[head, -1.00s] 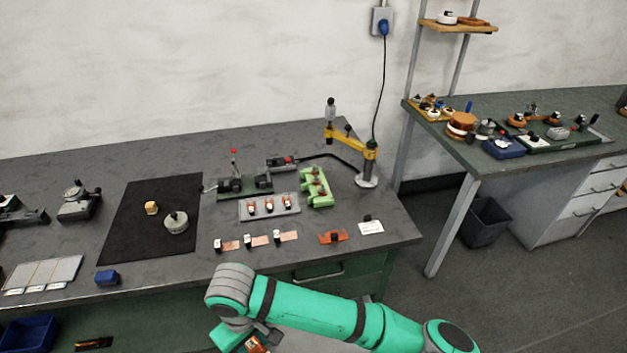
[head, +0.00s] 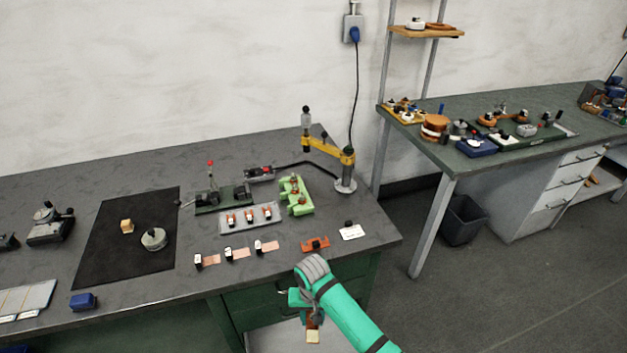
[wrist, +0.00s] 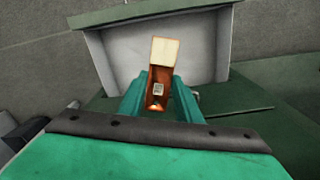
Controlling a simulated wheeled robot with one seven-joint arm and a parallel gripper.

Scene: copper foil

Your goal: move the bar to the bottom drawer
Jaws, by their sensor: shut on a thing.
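My gripper (head: 309,312) is shut on the bar (head: 313,337), an orange-brown piece with a pale cream end, below the bench's front edge. In the wrist view the bar (wrist: 165,52) sticks out beyond the two green fingers (wrist: 160,95), its pale end foremost. An open drawer (wrist: 115,62) with a pale grey inside and a green front lies beyond and below it. In the head view the pale drawer inside (head: 268,341) shows low, under the green drawer fronts and partly behind my arm. The height of the bar above the drawer floor is hard to tell.
The grey bench top (head: 350,215) above holds an orange block (head: 315,244), a white card (head: 352,232), a row of small parts and a yellow-armed stand (head: 345,182). A green cabinet front (head: 265,298) stands beside my gripper. Open floor (head: 450,310) lies to the right.

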